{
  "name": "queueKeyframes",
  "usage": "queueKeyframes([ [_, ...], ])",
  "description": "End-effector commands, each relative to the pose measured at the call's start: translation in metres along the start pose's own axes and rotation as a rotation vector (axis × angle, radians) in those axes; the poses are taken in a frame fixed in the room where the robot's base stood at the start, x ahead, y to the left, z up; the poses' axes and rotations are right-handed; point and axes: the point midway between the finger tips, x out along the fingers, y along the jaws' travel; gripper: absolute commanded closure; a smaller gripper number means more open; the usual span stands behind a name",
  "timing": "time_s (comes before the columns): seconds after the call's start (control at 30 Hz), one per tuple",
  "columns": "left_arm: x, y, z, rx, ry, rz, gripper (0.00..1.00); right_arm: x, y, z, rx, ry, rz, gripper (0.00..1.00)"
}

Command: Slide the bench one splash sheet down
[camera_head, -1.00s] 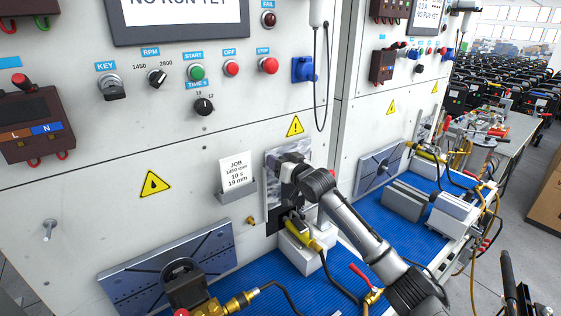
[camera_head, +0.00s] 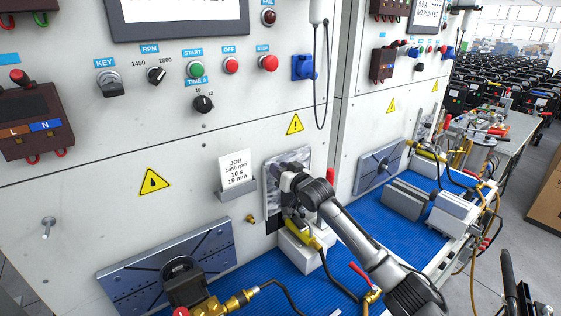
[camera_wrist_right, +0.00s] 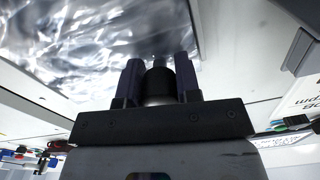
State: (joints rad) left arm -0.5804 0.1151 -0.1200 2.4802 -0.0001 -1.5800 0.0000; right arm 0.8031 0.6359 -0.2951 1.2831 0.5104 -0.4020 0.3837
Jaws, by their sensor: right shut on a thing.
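The splash sheet (camera_head: 273,187) is a shiny, clear, crinkled-looking panel on the front of the near bench's white cabinet. It also fills the upper left of the right wrist view (camera_wrist_right: 80,45). My right gripper (camera_head: 288,176) is at the sheet's face, with its arm coming in from the lower right. In the right wrist view its two fingers (camera_wrist_right: 160,75) are shut on a dark round knob (camera_wrist_right: 158,88) in front of the sheet. My arm hides part of the sheet in the head view. My left gripper is not in view.
Below the sheet, a grey block with a yellow fitting (camera_head: 298,232) stands on the blue mat (camera_head: 262,277). A job card (camera_head: 235,170) is left of the sheet. A slotted plate (camera_head: 160,268) and brass valve (camera_head: 235,303) are at lower left. A second bench lies right.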

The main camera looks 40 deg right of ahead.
Motion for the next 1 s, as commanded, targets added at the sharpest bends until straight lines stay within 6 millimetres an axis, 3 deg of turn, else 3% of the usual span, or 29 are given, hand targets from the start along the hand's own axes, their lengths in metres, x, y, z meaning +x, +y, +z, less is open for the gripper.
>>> queueKeyframes([
  [0.03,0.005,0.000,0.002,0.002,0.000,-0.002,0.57,0.000,0.005,0.022,0.002,-0.009,0.003,1.00],
  [0.1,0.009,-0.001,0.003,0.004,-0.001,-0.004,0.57,0.000,0.009,0.042,0.001,-0.009,0.004,1.00],
  [0.3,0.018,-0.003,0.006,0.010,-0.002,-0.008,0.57,0.000,0.016,0.079,0.001,-0.006,0.003,1.00],
  [0.73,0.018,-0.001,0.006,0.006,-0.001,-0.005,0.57,-0.001,0.018,0.090,-0.001,-0.010,0.004,1.00],
  [0.77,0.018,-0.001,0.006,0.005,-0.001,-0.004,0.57,-0.001,0.019,0.090,-0.001,-0.010,0.004,0.67],
  [1.0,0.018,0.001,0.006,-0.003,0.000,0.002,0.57,-0.001,0.018,0.088,0.000,-0.006,0.003,0.44],
])
